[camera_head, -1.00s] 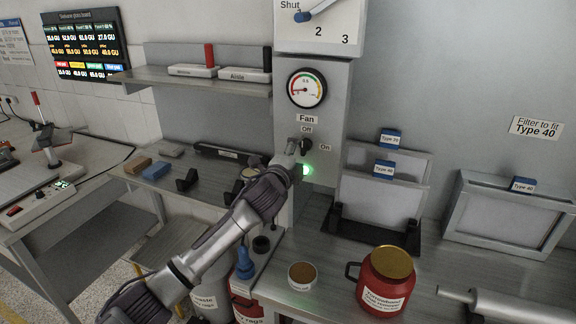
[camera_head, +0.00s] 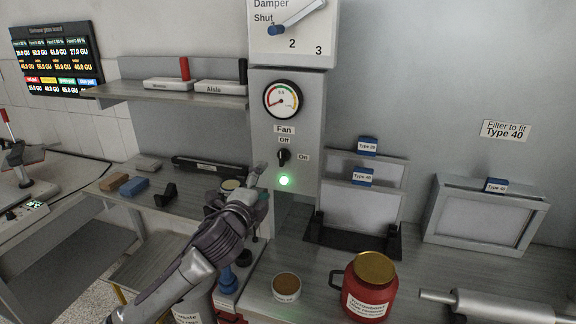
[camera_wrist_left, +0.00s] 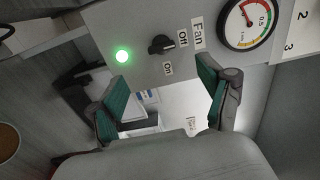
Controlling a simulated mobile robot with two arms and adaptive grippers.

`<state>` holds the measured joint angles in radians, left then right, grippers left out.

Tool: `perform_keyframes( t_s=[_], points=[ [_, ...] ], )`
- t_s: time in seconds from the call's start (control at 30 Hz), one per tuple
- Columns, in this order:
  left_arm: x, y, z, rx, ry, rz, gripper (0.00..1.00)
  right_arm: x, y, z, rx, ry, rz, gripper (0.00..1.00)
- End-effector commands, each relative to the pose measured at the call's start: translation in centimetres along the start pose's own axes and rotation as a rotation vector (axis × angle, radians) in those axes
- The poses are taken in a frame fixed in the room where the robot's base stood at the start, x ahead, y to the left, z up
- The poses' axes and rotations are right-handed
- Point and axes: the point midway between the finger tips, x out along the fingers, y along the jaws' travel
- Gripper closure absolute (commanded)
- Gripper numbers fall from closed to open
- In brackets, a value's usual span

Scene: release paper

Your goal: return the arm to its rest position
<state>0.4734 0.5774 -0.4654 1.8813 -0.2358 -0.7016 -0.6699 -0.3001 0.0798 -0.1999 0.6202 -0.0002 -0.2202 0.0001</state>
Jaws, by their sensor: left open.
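My left arm comes in from the lower left of the head view, and its left gripper (camera_head: 258,180) is in front of the column, a little left of the fan switch. In the left wrist view the gripper (camera_wrist_left: 163,98) has its two green-padded fingers spread wide with nothing between them. The black fan switch (camera_head: 283,157) is apart from the fingers, and the green lamp (camera_head: 284,181) below it is lit. In the wrist view the switch (camera_wrist_left: 161,44) and lamp (camera_wrist_left: 123,56) lie beyond the fingers. My right gripper is not in view.
A red jar (camera_head: 367,290) and a small round tub (camera_head: 286,287) stand on the right bench. Type-labelled filters stand in a black rack (camera_head: 352,239) behind them. A shelf (camera_head: 160,93) juts out at the left. A gauge (camera_head: 282,99) is above the switch.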

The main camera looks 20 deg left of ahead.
Motion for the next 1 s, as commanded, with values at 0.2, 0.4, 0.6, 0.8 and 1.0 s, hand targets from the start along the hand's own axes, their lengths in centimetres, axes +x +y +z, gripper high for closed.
perform_keyframes(
  t_s=[0.2, 0.4, 0.6, 0.8, 1.0],
  points=[
    [-1.8, 3.4, -0.7, -0.106, -0.018, 0.080, 0.21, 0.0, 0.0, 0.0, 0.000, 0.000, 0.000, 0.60],
    [-10.0, 14.0, -2.3, -0.486, -0.155, 0.374, 0.21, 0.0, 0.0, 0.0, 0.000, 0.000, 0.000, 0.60],
    [-21.2, 22.1, -3.1, -0.842, -0.397, 0.666, 0.21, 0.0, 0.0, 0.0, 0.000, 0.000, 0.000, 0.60],
    [-28.9, 25.4, -3.4, -1.022, -0.589, 0.829, 0.21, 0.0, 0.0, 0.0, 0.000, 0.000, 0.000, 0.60],
    [-34.8, 26.9, -3.7, -1.137, -0.749, 0.938, 0.21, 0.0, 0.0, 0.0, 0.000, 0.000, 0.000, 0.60]
  ],
)
